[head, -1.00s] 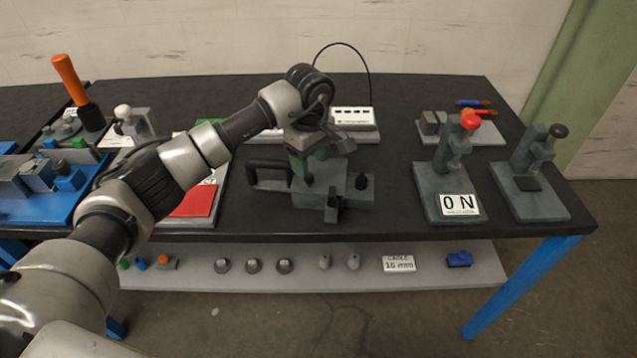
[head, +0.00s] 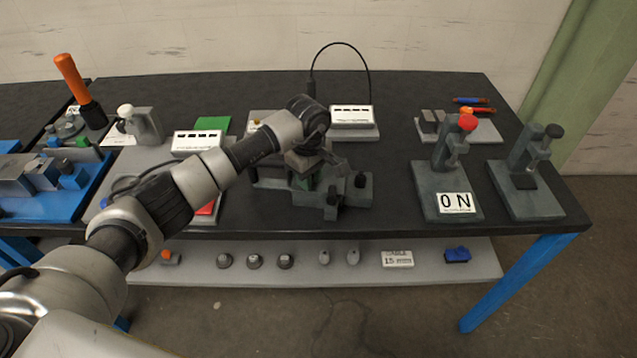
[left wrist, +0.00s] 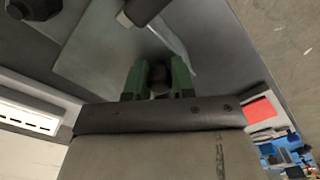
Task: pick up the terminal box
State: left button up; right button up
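Two white boxes with a row of dark slots show in the head view. One box (head: 352,115) stands at the back middle, with a black cable arching beside it; the other box (head: 197,142) is at the left. I cannot tell which is the terminal box. My left gripper (head: 304,178) is low over a dark grey fixture (head: 345,190), apart from both boxes. In the left wrist view its green fingers (left wrist: 159,80) point at the fixture, with a dark round part between them. Whether they grip it cannot be seen. My right gripper is not in view.
A grey stand marked "0 N" (head: 446,190) with a red knob and another grey stand (head: 526,180) are at the right. A blue fixture (head: 40,200) is at the left. A lower shelf (head: 310,270) holds several small parts. The dark table (head: 390,150) is clear between the fixture and stands.

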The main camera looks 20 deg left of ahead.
pick_arm(q)
grip_shut()
dwell(0.9)
jog(key=shift+w+r, duration=0.1)
jog(key=shift+w, duration=0.05)
